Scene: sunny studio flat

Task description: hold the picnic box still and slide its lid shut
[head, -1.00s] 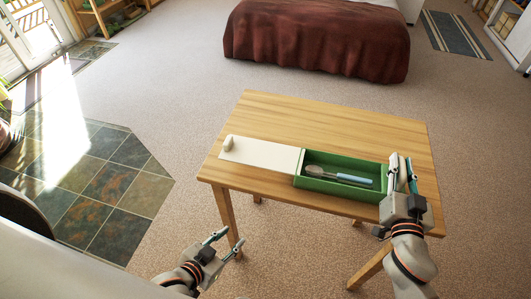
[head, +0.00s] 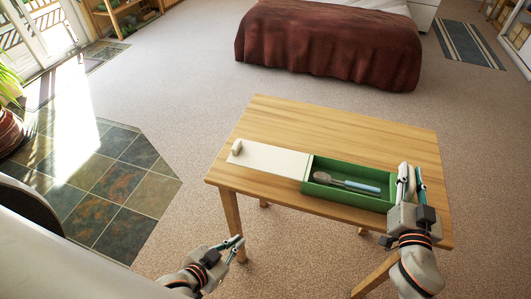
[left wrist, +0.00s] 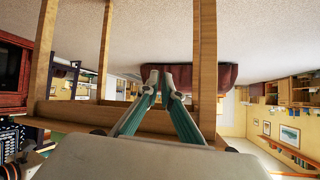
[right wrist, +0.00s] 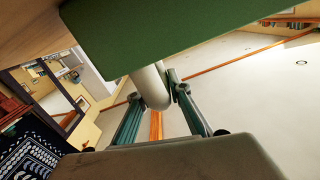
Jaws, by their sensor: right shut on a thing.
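The green picnic box (head: 350,203) sits on the wooden table, its open inside showing. Its white lid (head: 268,160) is drawn out to the left, with a small pale knob (head: 237,147) at its far left end. My right gripper (head: 409,180) is at the box's right end, shut on a pale round handle (right wrist: 150,86) beside the green box wall (right wrist: 185,35) in the right wrist view. My left gripper (head: 238,242) is low, in front of the table's left front leg, away from box and lid. Its fingertips (left wrist: 161,74) are together, with nothing seen between them.
A spoon-like utensil with a blue handle (head: 360,187) lies in the box. The wooden table (head: 340,125) is clear behind the box. Its front left leg (head: 232,222) stands near my left gripper. A bed with a dark red cover (head: 325,45) is beyond.

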